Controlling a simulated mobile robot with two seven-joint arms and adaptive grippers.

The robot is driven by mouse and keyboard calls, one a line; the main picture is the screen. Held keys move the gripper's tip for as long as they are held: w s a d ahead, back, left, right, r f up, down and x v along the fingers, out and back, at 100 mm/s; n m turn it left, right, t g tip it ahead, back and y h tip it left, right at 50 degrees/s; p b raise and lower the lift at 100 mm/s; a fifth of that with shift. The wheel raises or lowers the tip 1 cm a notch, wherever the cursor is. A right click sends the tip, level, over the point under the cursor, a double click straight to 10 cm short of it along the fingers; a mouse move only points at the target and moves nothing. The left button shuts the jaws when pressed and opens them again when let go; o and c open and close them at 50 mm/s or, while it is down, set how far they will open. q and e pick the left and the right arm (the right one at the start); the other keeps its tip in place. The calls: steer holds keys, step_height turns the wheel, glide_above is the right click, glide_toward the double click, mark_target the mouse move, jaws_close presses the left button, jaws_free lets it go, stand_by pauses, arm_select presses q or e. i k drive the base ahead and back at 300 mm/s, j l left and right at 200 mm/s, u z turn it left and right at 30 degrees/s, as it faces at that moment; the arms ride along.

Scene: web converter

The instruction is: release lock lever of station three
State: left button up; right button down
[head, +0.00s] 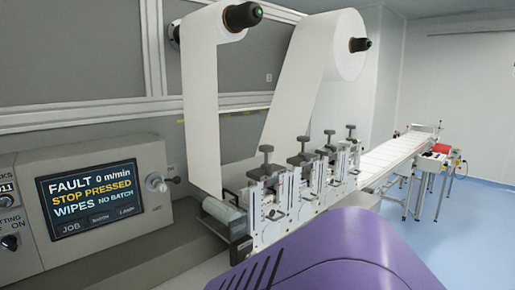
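A row of several white slitting stations stands along the machine at mid picture in the head view, each topped by a dark T-shaped knob. The nearest station (272,196) is the largest in view. Counted from the near end, the third station (329,180) stands farther back, with its dark knob (329,138) upright on top. Station numbers are not readable from here. The lock lever on the third station is too small to tell, and so is its position. Neither my left nor my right gripper is in view.
A control panel screen (90,192) at left reads FAULT, STOP PRESSED. White web (201,110) hangs from rolls above the stations. A conveyor (398,155) runs off at the right, with open blue floor (480,225) beside it. A purple shell covers the bottom foreground.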

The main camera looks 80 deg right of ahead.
mark_target(333, 149)
steer(key=z, duration=3.15)
